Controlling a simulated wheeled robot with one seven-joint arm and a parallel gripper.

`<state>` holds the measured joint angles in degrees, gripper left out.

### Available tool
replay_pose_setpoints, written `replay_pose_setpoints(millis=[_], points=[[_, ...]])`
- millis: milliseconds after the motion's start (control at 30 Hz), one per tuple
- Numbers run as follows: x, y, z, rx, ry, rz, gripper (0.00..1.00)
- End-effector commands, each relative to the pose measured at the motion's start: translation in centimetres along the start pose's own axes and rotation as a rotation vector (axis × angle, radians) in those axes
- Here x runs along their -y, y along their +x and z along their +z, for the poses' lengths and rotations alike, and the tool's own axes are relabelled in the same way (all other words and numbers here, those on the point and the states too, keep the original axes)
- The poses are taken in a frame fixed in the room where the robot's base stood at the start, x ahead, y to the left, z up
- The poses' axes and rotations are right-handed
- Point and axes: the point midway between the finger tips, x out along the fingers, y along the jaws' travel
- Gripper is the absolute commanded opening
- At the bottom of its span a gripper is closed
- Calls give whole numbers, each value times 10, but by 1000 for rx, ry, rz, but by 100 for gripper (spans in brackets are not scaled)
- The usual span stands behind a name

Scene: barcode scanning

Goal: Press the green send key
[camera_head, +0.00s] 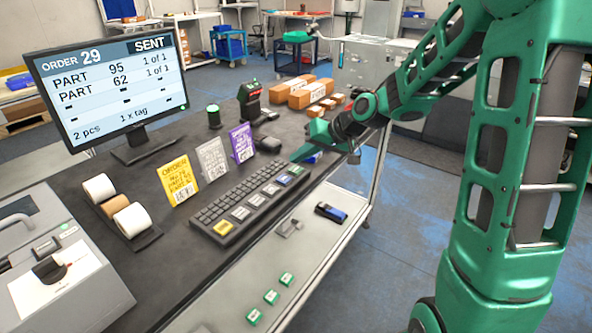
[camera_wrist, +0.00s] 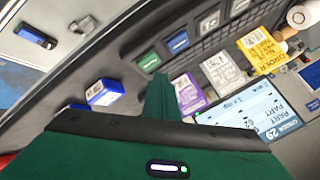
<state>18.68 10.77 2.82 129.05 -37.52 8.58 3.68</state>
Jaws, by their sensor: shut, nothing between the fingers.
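The keyboard (camera_head: 235,205) lies on the dark bench. Its green key (camera_head: 296,170) is at the far right end, beside a blue key (camera_head: 283,180). My gripper (camera_head: 296,157) is shut and empty, its green fingertips close to the green key. In the wrist view the shut fingertips (camera_wrist: 158,80) point just beside the green key (camera_wrist: 149,61), with the blue key (camera_wrist: 178,42) further along. I cannot tell whether the tips touch anything. The monitor (camera_head: 115,90) reads "ORDER 29" and "SENT", with parts 95 and 62 each at 1 of 1.
Yellow (camera_head: 178,178), white (camera_head: 213,160) and purple (camera_head: 241,143) cards stand behind the keyboard. A scanner (camera_head: 250,102) and brown boxes (camera_head: 310,92) are further back. A blue-and-white box (camera_wrist: 104,92) is near my gripper. A lower shelf holds a dark blue device (camera_head: 331,212).

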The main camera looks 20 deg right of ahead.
Motion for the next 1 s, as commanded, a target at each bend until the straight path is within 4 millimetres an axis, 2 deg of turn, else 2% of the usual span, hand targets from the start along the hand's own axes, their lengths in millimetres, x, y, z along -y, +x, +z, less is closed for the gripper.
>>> replay_pose_setpoints(millis=[500, 1000], points=[[21, -30, -22, -2, -1, 1, 0], [23, -32, -24, -1, -1, 1, 0]])
